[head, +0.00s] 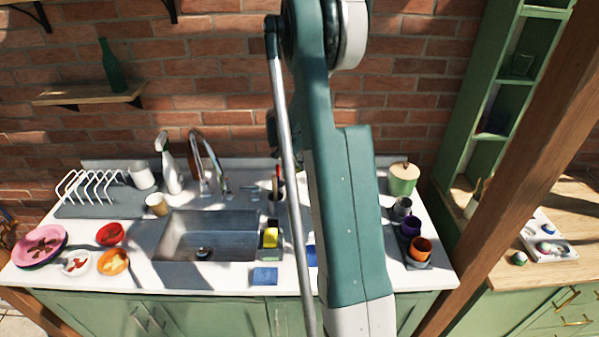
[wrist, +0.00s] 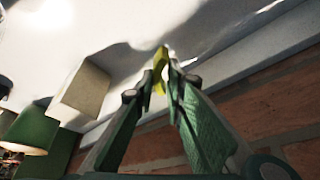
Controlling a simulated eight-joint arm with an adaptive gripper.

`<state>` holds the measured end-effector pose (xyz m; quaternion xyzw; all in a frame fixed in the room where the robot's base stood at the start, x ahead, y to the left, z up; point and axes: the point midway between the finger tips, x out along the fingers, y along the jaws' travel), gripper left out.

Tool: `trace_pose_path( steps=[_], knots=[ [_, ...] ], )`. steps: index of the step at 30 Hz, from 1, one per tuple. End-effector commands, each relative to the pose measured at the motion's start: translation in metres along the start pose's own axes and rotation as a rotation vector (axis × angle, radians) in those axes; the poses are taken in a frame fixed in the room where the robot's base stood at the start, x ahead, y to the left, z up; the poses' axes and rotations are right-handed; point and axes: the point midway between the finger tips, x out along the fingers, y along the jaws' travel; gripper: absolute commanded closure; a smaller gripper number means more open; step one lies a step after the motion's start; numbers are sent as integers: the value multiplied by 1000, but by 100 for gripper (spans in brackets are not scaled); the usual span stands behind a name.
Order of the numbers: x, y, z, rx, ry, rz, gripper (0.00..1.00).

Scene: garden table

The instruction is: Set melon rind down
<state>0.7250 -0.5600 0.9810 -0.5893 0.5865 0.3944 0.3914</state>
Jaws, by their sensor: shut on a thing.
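In the wrist view, my gripper (wrist: 167,62) is closed around a small yellow-green piece, which I take to be the melon rind (wrist: 160,58). The piece shows between and just past the fingertips, against a pale surface. I cannot tell whether it touches that surface. In the head view my arm stands in front of the counter and hides the gripper and the rind.
The white counter (head: 190,281) holds a steel sink (head: 185,242), a pink plate (head: 38,240), a red bowl (head: 110,233), a blue sponge (head: 264,276) and an orange cup (head: 420,248). A lidded green canister (head: 403,182) stands at the right back. A brick wall (wrist: 265,108) is near the gripper.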

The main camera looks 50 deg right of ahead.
Motion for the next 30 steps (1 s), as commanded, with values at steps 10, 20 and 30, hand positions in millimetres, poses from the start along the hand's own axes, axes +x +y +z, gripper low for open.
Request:
trace_pose_path(
  steps=[10, 20, 30],
  knots=[
    [24, 0, 10, 0, 0, 0, 98],
    [34, 0, 14, 0, 0, 0, 98],
    [38, 0, 16, 0, 0, 0, 83]
  ],
)
